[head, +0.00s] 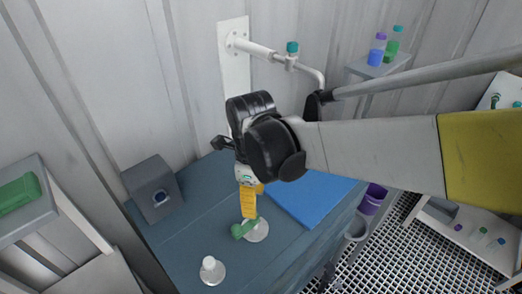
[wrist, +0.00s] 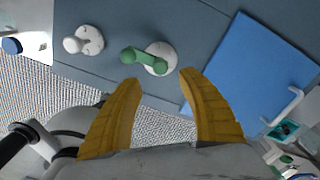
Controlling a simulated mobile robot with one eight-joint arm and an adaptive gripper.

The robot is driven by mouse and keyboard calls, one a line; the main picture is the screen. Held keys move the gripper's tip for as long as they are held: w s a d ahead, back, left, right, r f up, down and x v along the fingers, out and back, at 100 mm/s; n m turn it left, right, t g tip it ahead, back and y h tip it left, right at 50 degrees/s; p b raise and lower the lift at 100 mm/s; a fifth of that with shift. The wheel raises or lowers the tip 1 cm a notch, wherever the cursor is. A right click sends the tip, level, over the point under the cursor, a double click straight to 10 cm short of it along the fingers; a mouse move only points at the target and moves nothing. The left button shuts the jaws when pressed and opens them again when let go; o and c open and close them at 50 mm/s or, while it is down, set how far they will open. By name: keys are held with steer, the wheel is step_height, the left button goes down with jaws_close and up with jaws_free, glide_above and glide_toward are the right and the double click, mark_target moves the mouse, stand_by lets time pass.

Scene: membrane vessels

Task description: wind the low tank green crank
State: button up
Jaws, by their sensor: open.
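The green crank (head: 243,229) sits on a round white base on the blue-grey tank top. It also shows in the wrist view (wrist: 144,60), with a knob at its left end and its arm running right onto the base. My gripper (head: 248,212) is above it, pointing down. In the wrist view my gripper (wrist: 158,80) has its two yellow fingers spread wide and empty, with the crank just beyond the tips. In the head view a finger partly overlaps the base. I cannot tell whether they touch.
A white knob (head: 211,268) on a round base stands near the crank. A blue panel (head: 312,197) lies on the tank's right side. A grey box (head: 153,188) stands at the back left. A white wall pipe (head: 262,50) with a teal valve is behind my arm.

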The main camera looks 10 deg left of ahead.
step_height(320, 180, up, 4)
steer(key=shift+r, duration=0.25)
steer(key=s+d+f+n+t+b, duration=0.1)
steer(key=s+d+n+t+b, duration=0.1)
steer(key=d+n, duration=0.4)
steer(key=s+d+f+n+t+b, duration=0.1)
steer(key=d+f+n+t+b, duration=0.1)
steer(key=d+n, duration=0.4)
steer(key=s+d+f+n+t+b, duration=0.2)
steer(key=d+n, duration=0.5)
steer(key=d, duration=0.6)
steer(key=shift+s+d+t+b, duration=0.3)
steer(key=shift+t+b, duration=0.2)
steer(key=shift+b, duration=0.3)
